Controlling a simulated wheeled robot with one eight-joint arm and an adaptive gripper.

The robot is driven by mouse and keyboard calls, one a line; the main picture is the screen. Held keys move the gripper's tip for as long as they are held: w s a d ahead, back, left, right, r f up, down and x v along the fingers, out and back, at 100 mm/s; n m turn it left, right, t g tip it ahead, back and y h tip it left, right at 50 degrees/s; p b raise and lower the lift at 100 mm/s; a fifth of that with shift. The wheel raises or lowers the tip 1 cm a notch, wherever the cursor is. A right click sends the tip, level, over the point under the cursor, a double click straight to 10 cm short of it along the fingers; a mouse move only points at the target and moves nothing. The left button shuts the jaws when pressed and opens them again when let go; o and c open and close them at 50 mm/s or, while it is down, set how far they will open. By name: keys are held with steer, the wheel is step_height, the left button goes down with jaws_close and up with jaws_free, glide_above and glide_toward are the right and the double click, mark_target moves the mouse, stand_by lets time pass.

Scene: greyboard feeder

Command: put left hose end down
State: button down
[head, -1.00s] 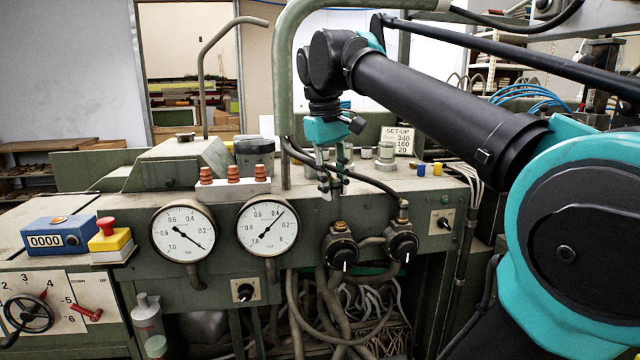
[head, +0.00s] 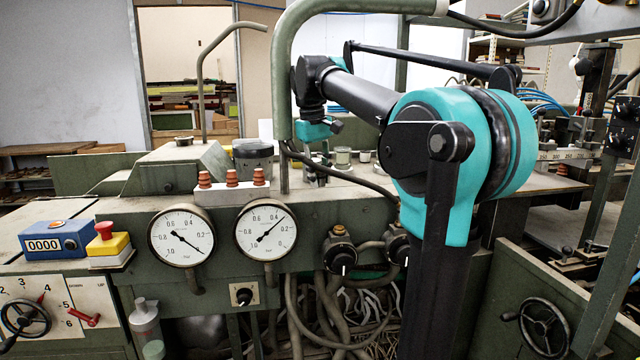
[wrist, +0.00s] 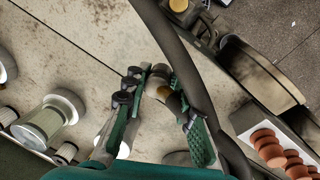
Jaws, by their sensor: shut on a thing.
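My gripper (head: 317,178) is over the rear top of the green machine, behind the row of gauges and valves. In the wrist view my gripper (wrist: 160,98) is shut on the left hose end (wrist: 162,92), a small dark and brass-coloured piece between the fingers. Its contact with the surface below cannot be told. A dark hose (wrist: 194,75) passes close beside the fingers. In the head view the dark hose (head: 345,180) curves right behind my arm. The left valve (head: 340,250) has a brass top with no hose visible on it.
Three red-brown knobs (head: 231,178) on a white block stand left of my gripper; they also show in the wrist view (wrist: 275,150). A green upright pipe (head: 283,90) is close by. Glass-like jars (wrist: 45,120) stand on the worn machine top (wrist: 75,60), which has bare room.

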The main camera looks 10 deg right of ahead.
steer(key=shift+f, duration=1.05)
steer(key=shift+f, duration=0.15)
steer(key=c, duration=1.2)
jaws_free()
steer(key=r, duration=0.5)
steer(key=a+r, duration=0.1)
steer(key=r, duration=0.1)
steer(key=shift+s+r, duration=0.25)
steer(key=shift+r, duration=0.15)
steer(key=shift+s, duration=0.1)
